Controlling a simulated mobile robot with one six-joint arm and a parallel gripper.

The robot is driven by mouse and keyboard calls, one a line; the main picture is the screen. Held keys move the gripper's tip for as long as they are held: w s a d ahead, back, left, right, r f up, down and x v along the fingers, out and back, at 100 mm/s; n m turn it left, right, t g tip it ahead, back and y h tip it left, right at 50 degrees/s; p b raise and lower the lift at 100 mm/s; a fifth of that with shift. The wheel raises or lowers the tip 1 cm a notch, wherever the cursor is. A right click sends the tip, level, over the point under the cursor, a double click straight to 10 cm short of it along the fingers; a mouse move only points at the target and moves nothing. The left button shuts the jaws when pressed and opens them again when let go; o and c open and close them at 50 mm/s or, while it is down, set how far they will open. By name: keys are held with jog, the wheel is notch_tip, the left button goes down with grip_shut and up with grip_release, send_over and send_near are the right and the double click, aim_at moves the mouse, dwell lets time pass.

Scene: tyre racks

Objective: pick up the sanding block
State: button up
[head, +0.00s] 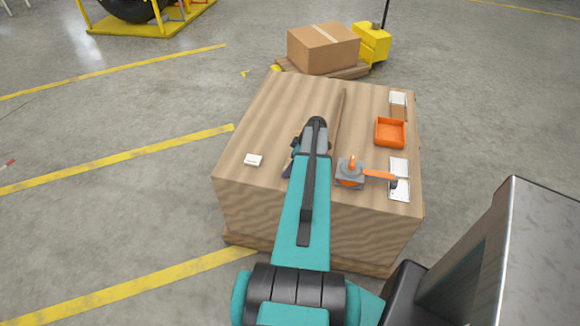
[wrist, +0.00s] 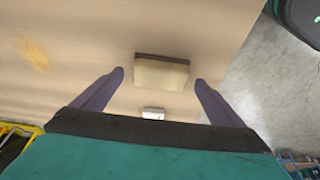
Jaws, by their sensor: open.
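The sanding block (wrist: 161,74), beige with a dark brown strip along one long side, lies on the wooden top in the wrist view. My gripper (wrist: 161,78) is open, with one purple finger on each side of the block in that view. A gap shows between each fingertip and the block, and how far above it the fingers are is unclear. In the head view my gripper (head: 290,158) is over the table, left of its middle, mostly covered by my arm. I cannot make out the block there; my arm seems to hide it.
The table (head: 265,120) also holds a small white box (head: 253,160) left of my gripper. To the right are a grey and orange tool (head: 350,173), an orange tray (head: 390,132) and white cards (head: 399,178). A cardboard box (head: 322,47) stands behind the table.

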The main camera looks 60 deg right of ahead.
dwell(0.5)
jog(key=c, duration=1.2)
jog(key=shift+r, duration=0.15)
jog(key=shift+r+b, duration=1.35)
jog(key=shift+r, duration=3.55)
